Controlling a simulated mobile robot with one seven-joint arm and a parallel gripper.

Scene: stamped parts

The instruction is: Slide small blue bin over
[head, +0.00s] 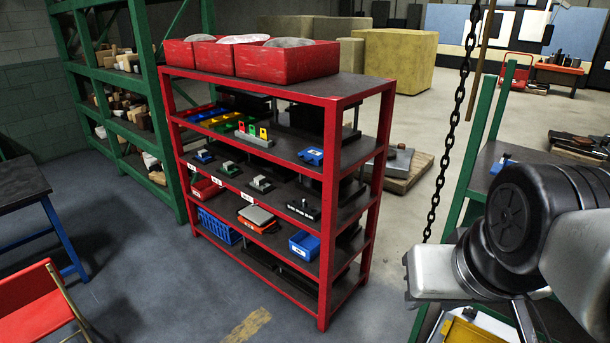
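Two small blue bins stand on a red shelf rack. One small blue bin (310,156) sits at the right front of the second shelf from the top. Another small blue bin (304,244) sits lower, at the right front of a lower shelf, with a pale label on its front. I cannot tell which one the task means. A small blue thing (500,165) also lies on the green-framed bench at the right. My arm is at the right edge, well apart from the rack. My gripper's fingers cannot be made out.
The red rack (325,240) holds red bins (288,60) on top and small tools and coloured trays below. A chain (447,150) hangs between the rack and my arm. A yellow thing (475,333) lies below my arm. Floor in front of the rack is clear.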

